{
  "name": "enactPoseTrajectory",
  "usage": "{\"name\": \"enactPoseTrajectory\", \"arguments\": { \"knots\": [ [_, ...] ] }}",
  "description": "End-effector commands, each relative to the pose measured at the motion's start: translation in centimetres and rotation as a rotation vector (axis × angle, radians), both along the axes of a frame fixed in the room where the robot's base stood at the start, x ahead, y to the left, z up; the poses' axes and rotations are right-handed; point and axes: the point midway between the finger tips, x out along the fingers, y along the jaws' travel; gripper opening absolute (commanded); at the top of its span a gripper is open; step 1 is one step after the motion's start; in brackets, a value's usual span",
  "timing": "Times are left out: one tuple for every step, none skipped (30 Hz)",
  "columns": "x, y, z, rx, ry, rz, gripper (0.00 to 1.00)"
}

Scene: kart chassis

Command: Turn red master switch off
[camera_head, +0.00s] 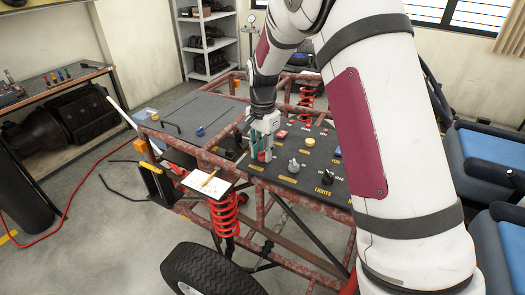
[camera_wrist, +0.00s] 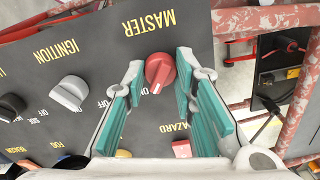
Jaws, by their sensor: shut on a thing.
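The red master switch (camera_wrist: 159,70) is a round knob on the dark panel (camera_wrist: 185,30), just below the yellow MASTER label in the wrist view. Its white mark points down and slightly left in that view. My gripper (camera_wrist: 160,68) is shut on the knob, with one teal-padded finger on each side. In the head view my gripper (camera_head: 264,146) points down at the near left part of the panel (camera_head: 300,182). A bit of red shows between its fingers there; the rest of the knob is hidden.
A grey ignition knob (camera_wrist: 70,92) and a black knob (camera_wrist: 11,106) sit left of the master switch in the wrist view. A red hazard button (camera_wrist: 181,148) lies below. Red frame tubes (camera_wrist: 265,18) border the panel.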

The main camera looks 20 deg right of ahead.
Motion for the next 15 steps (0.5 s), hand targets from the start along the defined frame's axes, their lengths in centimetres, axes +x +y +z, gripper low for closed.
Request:
{"name": "enactPoseTrajectory", "arguments": {
  "knots": [
    [0.13,-0.05,-0.06,0.0,-0.001,0.033,0.0],
    [0.15,-0.05,-0.05,0.0,-0.001,0.057,0.0],
    [0.16,-0.05,-0.05,0.0,-0.002,0.091,0.0],
    [0.17,-0.03,-0.04,0.0,-0.002,0.117,0.0],
    [0.18,-0.01,-0.03,0.001,-0.003,0.145,0.0],
    [0.19,0.02,-0.02,0.001,-0.003,0.183,0.0],
    [0.18,0.03,-0.02,0.001,-0.003,0.212,0.0],
    [0.18,0.01,-0.03,0.001,-0.003,0.241,0.0],
    [0.17,-0.01,-0.04,0.0,-0.002,0.279,0.0],
    [0.16,-0.02,-0.05,0.0,-0.002,0.308,0.0],
    [0.15,-0.02,-0.06,0.0,-0.002,0.336,0.0],
    [0.15,-0.02,-0.06,0.0,-0.002,0.375,0.0],
    [0.16,-0.01,-0.05,0.0,-0.002,0.403,0.0],
    [0.16,0.0,-0.05,0.0,-0.002,0.431,0.0],
    [0.17,0.01,-0.03,0.001,-0.003,0.469,0.0]
  ]
}}
